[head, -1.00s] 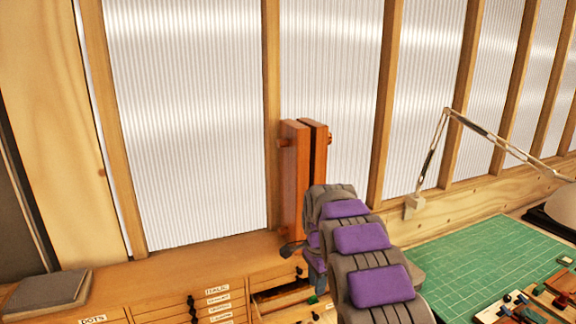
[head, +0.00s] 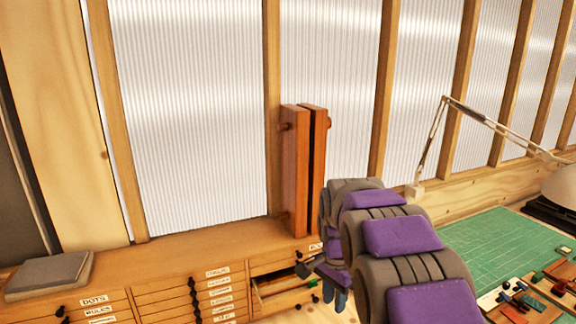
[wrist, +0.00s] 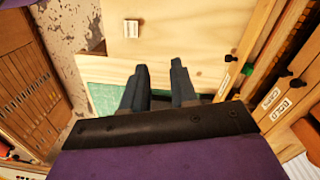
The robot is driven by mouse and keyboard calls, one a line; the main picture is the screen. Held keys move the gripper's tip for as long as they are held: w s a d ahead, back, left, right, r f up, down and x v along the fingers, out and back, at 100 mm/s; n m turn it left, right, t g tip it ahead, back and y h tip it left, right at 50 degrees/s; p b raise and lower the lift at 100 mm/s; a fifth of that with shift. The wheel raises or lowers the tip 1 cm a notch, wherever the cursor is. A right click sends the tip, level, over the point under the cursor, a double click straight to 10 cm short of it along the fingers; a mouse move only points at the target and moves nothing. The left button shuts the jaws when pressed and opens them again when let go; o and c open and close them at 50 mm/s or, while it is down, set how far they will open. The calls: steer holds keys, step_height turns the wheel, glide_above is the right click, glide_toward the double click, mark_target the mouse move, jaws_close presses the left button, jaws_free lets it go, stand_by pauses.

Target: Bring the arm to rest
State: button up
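My arm (head: 400,237), grey with purple pads, reaches out from the lower right in the head view. It is bent so that my gripper (head: 335,297) hangs low in front of the drawer cabinet. In the wrist view my gripper (wrist: 160,72) has two dark fingers with a clear gap between them. It is open, and nothing shows between the fingers. Pale wood and a strip of green surface lie beyond the fingertips.
A drawer cabinet (head: 155,285) with labelled fronts stands below the corrugated window panels. One drawer (head: 285,287) is pulled out beside my gripper. A reddish wooden press (head: 296,170) stands on the cabinet. A green mat (head: 490,245) and a lamp (head: 435,140) are at right.

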steer(key=s+d+f+n+b, duration=0.1)
steer(key=s+f+n+b, duration=0.2)
steer(key=s, duration=0.9)
steer(key=s+d+f+n+b, duration=0.1)
steer(key=s+f+n+b, duration=0.3)
steer(key=s+f, duration=0.3)
steer(key=s+d+f+n+g+b, duration=0.1)
steer(key=s+f+n+b, duration=0.2)
steer(key=s, duration=1.5)
step_height(320, 180, down, 2)
steer(key=b, duration=0.2)
steer(key=shift+f+b, duration=0.15)
steer(key=shift+b, duration=0.25)
